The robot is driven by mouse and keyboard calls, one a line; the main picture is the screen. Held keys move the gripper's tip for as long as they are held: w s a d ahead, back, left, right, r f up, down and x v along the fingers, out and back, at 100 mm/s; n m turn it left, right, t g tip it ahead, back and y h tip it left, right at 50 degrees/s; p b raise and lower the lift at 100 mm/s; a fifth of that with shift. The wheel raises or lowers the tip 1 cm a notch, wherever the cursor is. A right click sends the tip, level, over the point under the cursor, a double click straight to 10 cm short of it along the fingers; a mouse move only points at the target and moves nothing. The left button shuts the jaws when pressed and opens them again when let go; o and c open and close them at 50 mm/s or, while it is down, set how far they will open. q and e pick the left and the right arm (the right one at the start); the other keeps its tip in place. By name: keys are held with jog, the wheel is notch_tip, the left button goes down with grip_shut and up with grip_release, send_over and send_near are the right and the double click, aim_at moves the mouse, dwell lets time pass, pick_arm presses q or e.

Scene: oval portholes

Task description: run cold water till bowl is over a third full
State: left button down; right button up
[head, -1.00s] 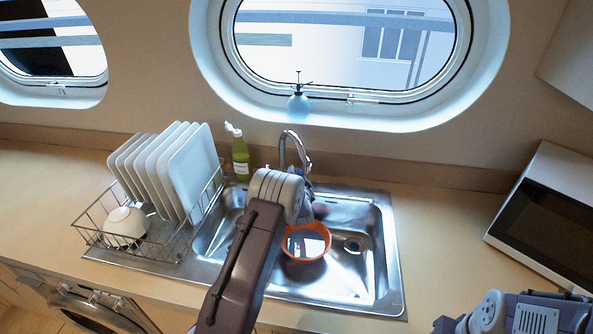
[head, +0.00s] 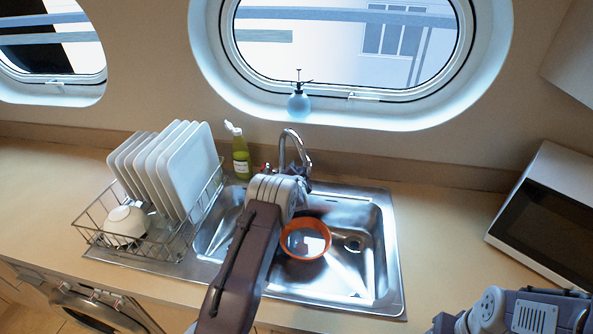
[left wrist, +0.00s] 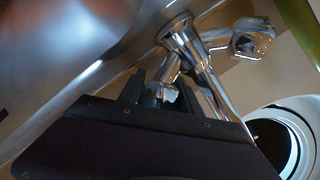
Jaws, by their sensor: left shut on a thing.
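An orange bowl (head: 306,239) stands in the steel sink (head: 362,265). A bright, reflective surface shows inside it, but I cannot tell how high any water stands. The chrome tap (head: 293,143) rises behind the sink; a small red spot (head: 267,168) shows at its left. My left gripper (head: 297,192) is at the tap, its fingers mostly hidden behind my wrist in the head view. In the left wrist view, the left gripper (left wrist: 160,88) is shut on a chrome tap lever (left wrist: 163,91) beside the tap body (left wrist: 205,85). My right gripper is out of view.
A dish rack (head: 150,240) with white plates (head: 180,165) and a white bowl (head: 125,222) stands left of the sink. A green bottle (head: 240,155) is behind it. A microwave (head: 548,215) stands at right. The counter between sink and microwave is clear.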

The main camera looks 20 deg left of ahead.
pick_arm(q)
jog(key=shift+d+m+g+h, duration=0.2)
jog(key=shift+m+g+h, duration=0.2)
jog(key=shift+m+h, duration=0.35)
jog(key=c, duration=1.1)
grip_release()
jog(key=b+v, duration=0.1)
jog(key=v, duration=0.8)
jog(key=shift+s+d, duration=0.1)
